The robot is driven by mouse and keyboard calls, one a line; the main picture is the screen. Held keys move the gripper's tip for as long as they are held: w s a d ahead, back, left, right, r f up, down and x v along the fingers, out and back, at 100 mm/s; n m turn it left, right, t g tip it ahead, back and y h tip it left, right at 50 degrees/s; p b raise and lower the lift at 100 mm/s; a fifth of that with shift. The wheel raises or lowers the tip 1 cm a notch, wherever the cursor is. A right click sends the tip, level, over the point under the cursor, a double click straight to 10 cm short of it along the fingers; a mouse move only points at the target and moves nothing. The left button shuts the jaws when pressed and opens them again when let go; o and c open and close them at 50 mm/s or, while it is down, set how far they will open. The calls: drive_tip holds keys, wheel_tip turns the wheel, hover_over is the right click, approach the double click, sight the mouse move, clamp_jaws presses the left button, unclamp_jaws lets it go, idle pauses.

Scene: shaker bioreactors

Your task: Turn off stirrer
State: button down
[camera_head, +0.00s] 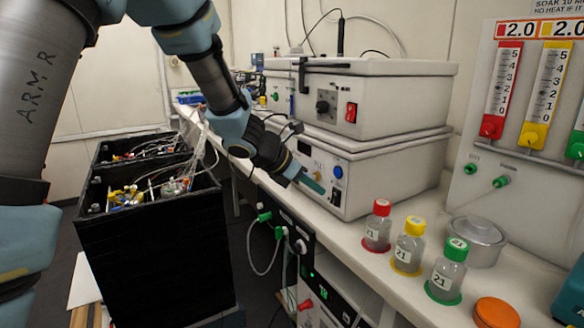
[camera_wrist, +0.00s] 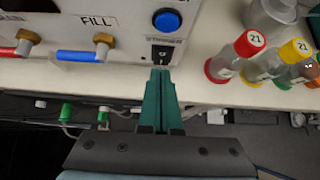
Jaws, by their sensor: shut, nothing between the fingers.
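The stirrer switch (camera_wrist: 161,53) is a small black rocker on the front of the lower white box (camera_head: 385,172), below a blue round button (camera_wrist: 166,20) and beside a label that reads like "STIRRER". The tips (camera_head: 321,190) are very close to the switch. I cannot tell whether they touch it, or which way the rocker is set.
Three capped bottles, red (camera_head: 377,226), yellow (camera_head: 409,246) and green (camera_head: 447,272), stand on the bench to the right. An upper box (camera_head: 400,95) with a red switch (camera_head: 351,112) sits above. Drain and fill valves (camera_wrist: 92,50) lie left of my fingers.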

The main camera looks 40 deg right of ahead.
drive_tip(key=d+r+v, duration=0.1)
drive_tip(key=v, duration=0.9)
drive_tip(key=shift+a+r, duration=0.2)
drive_tip(key=a+f+m+y, duration=0.3)
drive_tip(key=a+m, duration=0.3)
drive_tip(key=a, duration=0.8)
drive_tip(key=w+a+f+m+t+y, duration=0.1)
drive_tip(key=a+f+m+y, duration=0.2)
drive_tip(key=a, duration=1.1)
drive_tip(key=a+f+m+t+y, duration=0.1)
drive_tip(key=a+f+m+y, duration=0.2)
drive_tip(key=a, duration=1.1)
wheel_tip(320, 180, down, 3)
drive_tip(key=m, duration=0.6)
drive_tip(key=shift+w+a+m+y, duration=0.2)
drive_tip(key=shift+a+m+y, duration=0.05)
drive_tip(key=shift+m+y, duration=0.05)
